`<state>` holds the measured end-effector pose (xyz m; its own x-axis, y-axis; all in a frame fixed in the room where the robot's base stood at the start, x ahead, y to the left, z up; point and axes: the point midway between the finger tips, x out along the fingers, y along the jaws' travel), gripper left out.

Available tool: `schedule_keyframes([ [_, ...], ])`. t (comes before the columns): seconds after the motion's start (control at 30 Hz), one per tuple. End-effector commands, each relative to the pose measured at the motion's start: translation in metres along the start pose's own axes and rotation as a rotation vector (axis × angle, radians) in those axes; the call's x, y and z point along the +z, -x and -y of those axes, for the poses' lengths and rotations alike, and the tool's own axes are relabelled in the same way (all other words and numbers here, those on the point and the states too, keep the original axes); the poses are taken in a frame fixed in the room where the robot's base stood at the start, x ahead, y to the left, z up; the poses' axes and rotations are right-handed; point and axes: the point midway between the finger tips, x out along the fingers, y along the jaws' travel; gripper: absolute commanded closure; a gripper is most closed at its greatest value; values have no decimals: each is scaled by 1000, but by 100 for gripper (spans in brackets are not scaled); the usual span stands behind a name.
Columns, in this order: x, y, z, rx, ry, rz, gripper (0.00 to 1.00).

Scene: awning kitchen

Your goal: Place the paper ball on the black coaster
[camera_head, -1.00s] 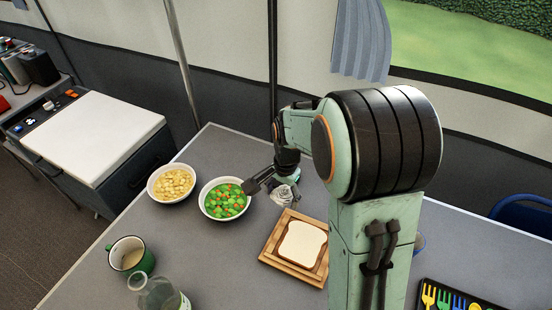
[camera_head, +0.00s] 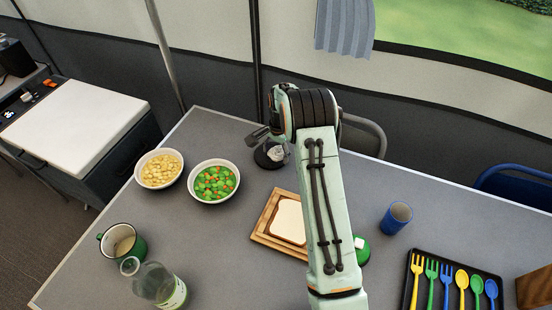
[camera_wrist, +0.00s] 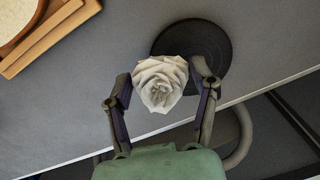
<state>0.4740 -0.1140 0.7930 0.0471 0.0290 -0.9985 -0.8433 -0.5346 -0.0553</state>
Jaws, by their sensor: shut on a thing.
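The crumpled white paper ball (camera_wrist: 160,84) is between the two fingers of my gripper (camera_wrist: 164,82) in the wrist view. My gripper is shut on it. The round black coaster (camera_wrist: 212,45) lies on the table behind the ball, and the ball covers part of its lower left side. In the head view the paper ball (camera_head: 275,153) shows over the coaster (camera_head: 262,159), near the table's far edge; my arm hides part of both. I cannot tell how high the ball is above the coaster.
A bowl of green vegetables (camera_head: 214,182) and a bowl of yellow pieces (camera_head: 160,168) stand left. Bread (camera_head: 287,221) on a wooden board (camera_head: 262,232) lies in front. A blue cup (camera_head: 396,218), green mug (camera_head: 123,243), bottle (camera_head: 158,284) and cutlery tray (camera_head: 410,297) stand farther off.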

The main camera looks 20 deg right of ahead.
Motion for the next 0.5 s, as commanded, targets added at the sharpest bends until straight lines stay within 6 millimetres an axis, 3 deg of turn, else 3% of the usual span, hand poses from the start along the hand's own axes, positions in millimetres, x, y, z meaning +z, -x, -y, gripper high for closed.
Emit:
schedule_keyframes([
  [0.2,0,-29,-2,1,0,0,55],
  [0.5,0,-31,-2,0,0,0,55],
])
